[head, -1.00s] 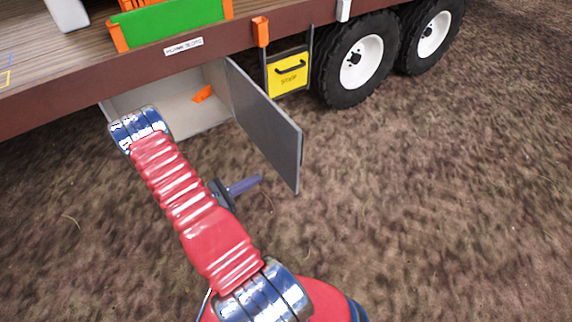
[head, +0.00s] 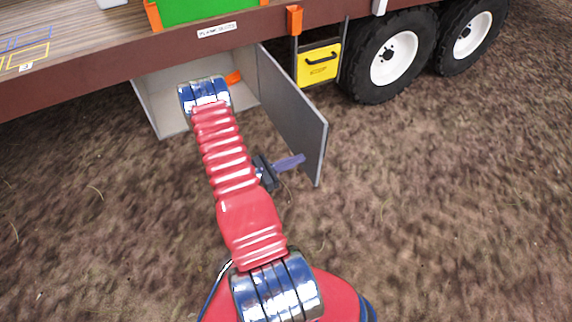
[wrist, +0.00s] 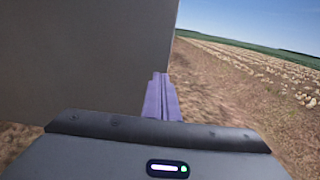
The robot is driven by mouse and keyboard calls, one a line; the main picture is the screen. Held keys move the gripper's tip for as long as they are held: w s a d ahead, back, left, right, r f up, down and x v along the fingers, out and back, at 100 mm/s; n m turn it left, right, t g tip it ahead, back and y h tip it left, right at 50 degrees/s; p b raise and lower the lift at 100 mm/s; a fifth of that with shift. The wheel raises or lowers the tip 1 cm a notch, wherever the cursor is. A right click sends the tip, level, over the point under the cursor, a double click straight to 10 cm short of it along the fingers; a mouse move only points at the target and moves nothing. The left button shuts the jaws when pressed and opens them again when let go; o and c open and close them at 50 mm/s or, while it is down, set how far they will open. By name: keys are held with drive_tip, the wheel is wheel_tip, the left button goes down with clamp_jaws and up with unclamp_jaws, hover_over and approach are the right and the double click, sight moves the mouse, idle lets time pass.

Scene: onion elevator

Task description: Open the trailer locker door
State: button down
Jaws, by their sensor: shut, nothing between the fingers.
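The locker (head: 165,112) under the trailer bed is a pale open box. Its grey door (head: 293,110) is swung out towards me, hinged at the box's right side, with the inside in view. My gripper (head: 290,162) is shut and empty, with purple fingers, just in front of the door's inner face near its lower free end. In the wrist view the door (wrist: 85,55) fills the upper left, and the shut fingers (wrist: 161,95) overlap its free edge. I cannot tell whether they touch it.
An orange item (head: 234,77) lies inside the locker, partly behind my arm. A yellow box (head: 319,65) with a black handle hangs right of the door. Black wheels (head: 392,58) stand farther right. The dirt ground right of the door is clear.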

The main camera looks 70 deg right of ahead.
sight(318, 151)
drive_tip(key=shift+x, duration=2.7)
drive_tip(key=shift+a, duration=0.15)
drive_tip(key=shift+s, duration=0.1)
drive_tip(key=shift+d, duration=0.3)
